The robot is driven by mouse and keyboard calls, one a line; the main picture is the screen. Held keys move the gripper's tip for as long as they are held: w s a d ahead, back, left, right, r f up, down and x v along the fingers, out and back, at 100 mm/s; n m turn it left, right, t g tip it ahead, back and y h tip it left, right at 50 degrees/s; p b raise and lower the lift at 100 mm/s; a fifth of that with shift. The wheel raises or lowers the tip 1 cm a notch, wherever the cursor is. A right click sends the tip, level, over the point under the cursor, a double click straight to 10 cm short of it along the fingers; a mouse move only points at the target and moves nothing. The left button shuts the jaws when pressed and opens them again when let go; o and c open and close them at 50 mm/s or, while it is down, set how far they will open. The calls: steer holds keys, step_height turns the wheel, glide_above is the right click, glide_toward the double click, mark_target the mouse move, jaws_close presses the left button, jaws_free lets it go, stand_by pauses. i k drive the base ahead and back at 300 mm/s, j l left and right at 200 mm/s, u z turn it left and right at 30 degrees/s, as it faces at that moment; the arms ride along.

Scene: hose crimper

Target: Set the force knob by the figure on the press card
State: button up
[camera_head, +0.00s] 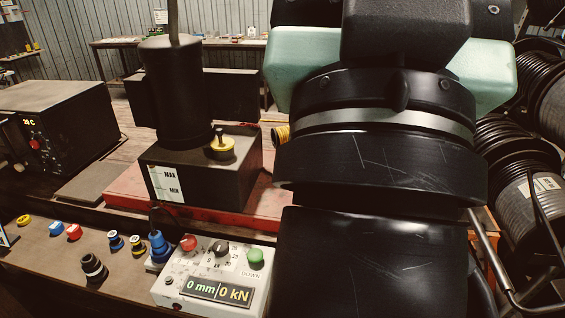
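A light grey control box (180,294) stands at the bottom centre. Small scale figures beside the knob are too small to read surely. No press card with a readable figure shows; a blue-and-white item (7,237) is cut off at the left edge. My arm fills the right centre, close to the box's right side. My gripper's fingers do not show.
Several coloured fittings, including a blue one (158,246) and a black one (94,268), stand on the bench left of the box. Behind are a black pump unit (190,172) marked "MAX" and "MIN", and a black case (65,125). Hose reels (535,190) stand right.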

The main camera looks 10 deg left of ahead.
mark_target(221, 248)
steer(key=u, duration=0.45)
steer(key=l+u, duration=0.1)
steer(key=u, duration=0.35)
steer(key=k+u, duration=0.1)
steer(key=u, duration=0.8)
steer(key=k+l+u, duration=0.2)
steer(key=k, duration=0.35)
steer(key=j, duration=0.1)
